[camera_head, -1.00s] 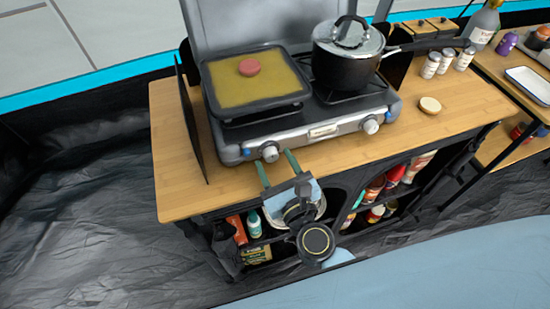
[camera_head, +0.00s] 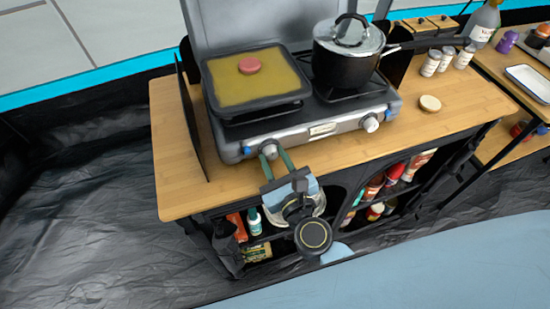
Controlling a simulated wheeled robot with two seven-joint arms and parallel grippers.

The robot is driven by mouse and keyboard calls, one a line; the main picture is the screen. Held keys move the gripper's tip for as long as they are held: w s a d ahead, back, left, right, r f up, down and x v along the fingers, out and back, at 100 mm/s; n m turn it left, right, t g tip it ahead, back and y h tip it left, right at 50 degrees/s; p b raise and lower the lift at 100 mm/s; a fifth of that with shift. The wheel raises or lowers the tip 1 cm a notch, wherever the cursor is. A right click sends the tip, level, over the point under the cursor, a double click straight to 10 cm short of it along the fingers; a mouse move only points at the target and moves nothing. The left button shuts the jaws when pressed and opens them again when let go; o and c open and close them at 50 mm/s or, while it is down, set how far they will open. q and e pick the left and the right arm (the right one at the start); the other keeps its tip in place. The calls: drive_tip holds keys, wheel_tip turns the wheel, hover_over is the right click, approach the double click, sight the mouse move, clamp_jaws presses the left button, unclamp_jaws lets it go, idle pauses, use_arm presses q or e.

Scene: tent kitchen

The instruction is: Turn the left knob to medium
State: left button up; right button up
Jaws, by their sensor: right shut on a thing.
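The left knob (camera_head: 269,149) is a silver knob on the front panel of the camp stove (camera_head: 322,130). My right gripper (camera_head: 272,154) is at this knob, with its green fingers on either side of it, shut on it. The fingers partly hide the knob, and I cannot read its setting. The right knob (camera_head: 371,123) is at the other end of the panel, untouched. My left gripper is not in view.
A griddle pan (camera_head: 255,85) with a pink round piece (camera_head: 252,65) sits on the left burner. A lidded black pot (camera_head: 346,62) stands on the right burner.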

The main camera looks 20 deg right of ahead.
drive_tip(key=n+p, duration=0.2)
drive_tip(key=n, duration=0.1)
drive_tip(key=shift+r, duration=0.1)
drive_tip(key=n+p, duration=0.2)
drive_tip(key=n, duration=0.1)
drive_tip(key=shift+a+n+p, duration=0.1)
drive_tip(key=shift+n+p, duration=0.2)
drive_tip(key=shift+n, duration=0.1)
drive_tip(key=n+p, duration=0.2)
drive_tip(key=n, duration=0.1)
drive_tip(key=n+p, duration=0.1)
drive_tip(key=n, duration=0.2)
drive_tip(key=shift+g+h+p, duration=0.3)
drive_tip(key=shift+p, duration=0.1)
drive_tip(key=n+p, duration=0.2)
drive_tip(key=n, duration=0.2)
drive_tip(key=shift+n+h+p, duration=0.3)
drive_tip(key=shift+n+p, duration=0.5)
drive_tip(key=shift+n, duration=1.2)
drive_tip(key=shift+f, duration=0.2)
drive_tip(key=o, duration=1)
drive_tip(key=shift+c, duration=0.2)
